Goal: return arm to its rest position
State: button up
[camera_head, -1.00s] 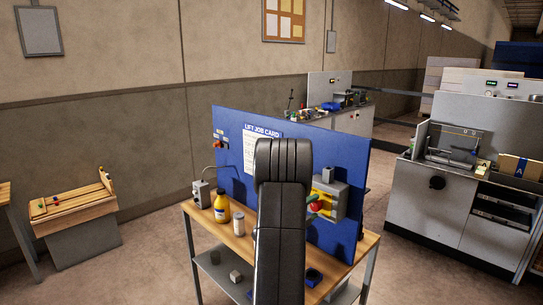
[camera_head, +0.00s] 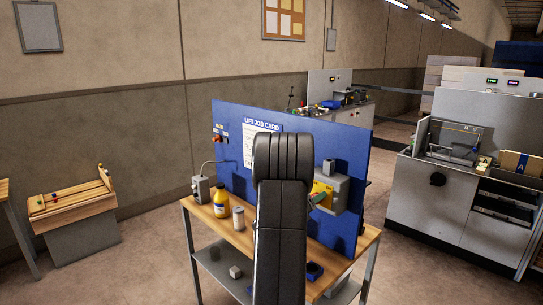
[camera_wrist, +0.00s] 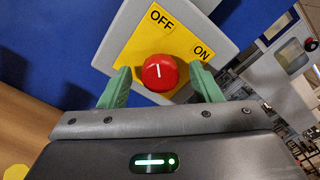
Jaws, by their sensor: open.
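My arm (camera_head: 282,200) rises in front of the bench in the head view and hides much of the blue board. My gripper (camera_wrist: 161,70) is open in the wrist view, its two green fingers on either side of a round red knob (camera_wrist: 160,73), with gaps visible and nothing held. The knob sits on a yellow plate (camera_wrist: 125,52) marked OFF and ON, on a grey switch box (camera_wrist: 203,18). The knob's white mark points toward OFF. In the head view, the switch box (camera_head: 340,190) shows right of my arm; the knob is hidden there.
The blue board (camera_head: 232,135) stands on a wooden-topped bench (camera_head: 205,222) with a yellow bottle (camera_head: 221,204) and a white jar (camera_head: 238,218). A grey cabinet machine (camera_head: 430,210) stands at right. A wooden rack (camera_head: 72,205) is at left, with clear floor between.

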jog(key=shift+m+p, duration=0.8)
jog(key=shift+m, duration=3.4)
jog(key=shift+s+r, duration=0.1)
